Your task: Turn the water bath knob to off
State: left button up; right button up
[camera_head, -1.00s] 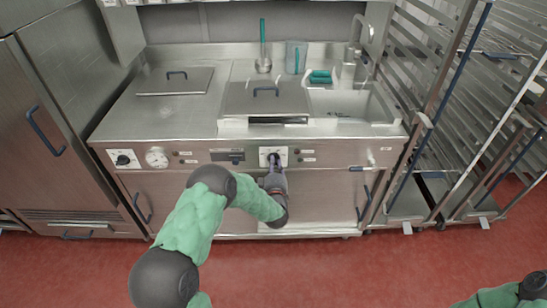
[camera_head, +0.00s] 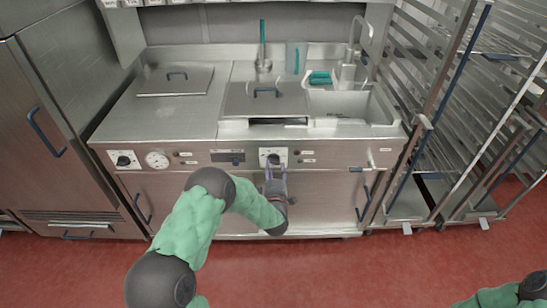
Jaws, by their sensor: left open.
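The front panel carries two black knobs on white plates. One knob (camera_head: 273,159) is right of the panel's middle, and another knob (camera_head: 123,161) is at the far left. Which one is the water bath knob cannot be told, since the labels are too small to read. My left gripper (camera_head: 275,172) is open just below the middle knob, its fingers pointing up toward it. It appears apart from the knob, with nothing held. The knob's exact pointer setting is too small to tell. My right gripper is out of view; only part of my right arm shows at the bottom right.
A round gauge (camera_head: 157,159) and a small display (camera_head: 227,157) sit on the panel. Lids (camera_head: 265,98) and a sink (camera_head: 350,106) are on the counter above. A tap lever (camera_head: 370,160) sticks out at the right. A rack (camera_head: 470,110) stands to the right.

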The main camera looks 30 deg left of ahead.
pick_arm(q)
jog(key=v, duration=0.4)
jog(key=shift+s+d+p, duration=0.15)
jog(key=shift+s+p, duration=0.15)
jog(key=shift+p, duration=0.05)
jog(key=s+d+f+m+g+h+p, duration=0.25)
jog(key=s+d+f+m+h, duration=0.2)
jog(key=d+f, duration=0.25)
jog(key=s+d+f+m+g+h+p, duration=0.1)
jog(key=s+d+f+m+g+h, duration=0.25)
jog(key=d+f+m+h, duration=0.3)
jog(key=s+d+f+m+g+h+p, duration=0.1)
jog(key=s+d+m+g, duration=0.2)
jog(key=s, duration=0.7)
jog(key=s+d+f+m+g+h+p, duration=0.1)
jog(key=s+d+m+g, duration=0.3)
jog(key=s+d, duration=0.4)
jog(key=s+f+g, duration=0.1)
jog(key=s, duration=0.1)
jog(key=shift+s+d+f+m+g+h+p, duration=0.25)
jog(key=shift+m+g+h+p, duration=0.05)
jog(key=shift+g, duration=0.1)
jog(key=shift+w, duration=0.1)
